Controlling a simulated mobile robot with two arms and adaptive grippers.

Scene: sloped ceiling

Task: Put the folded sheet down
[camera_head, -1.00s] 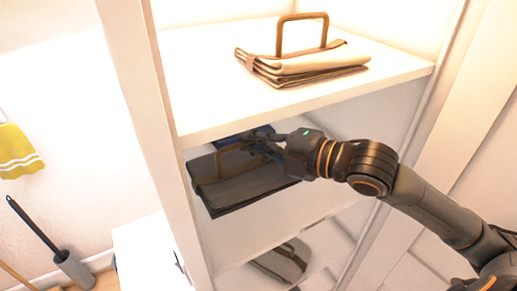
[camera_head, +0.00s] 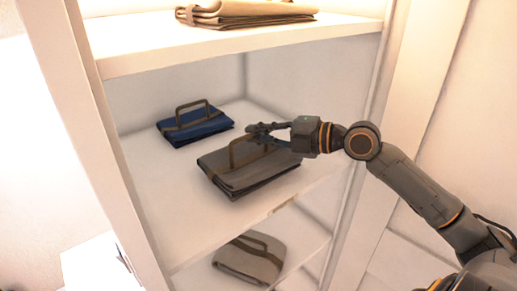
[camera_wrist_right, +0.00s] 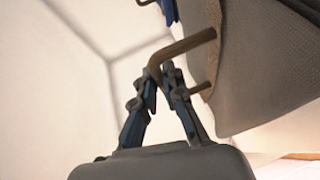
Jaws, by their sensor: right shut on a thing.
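The grey folded sheet (camera_head: 250,175), with a brown strap and upright handle, is at the middle shelf level of the white cupboard. I cannot tell whether its underside fully touches the shelf. My right gripper (camera_head: 262,132) comes in from the right and is shut on the handle (camera_head: 233,153). In the right wrist view, the two fingers (camera_wrist_right: 165,78) close around the brown handle (camera_wrist_right: 190,43), and the grey sheet (camera_wrist_right: 265,75) fills the right side. My left gripper is not in view.
A blue folded sheet (camera_head: 197,127) with a handle lies on the middle shelf (camera_head: 150,190), behind and left. A beige sheet (camera_head: 250,10) lies on the shelf above, another folded one (camera_head: 250,258) below. The cupboard's side posts (camera_head: 75,120) bound the opening. Bare shelf shows at front left.

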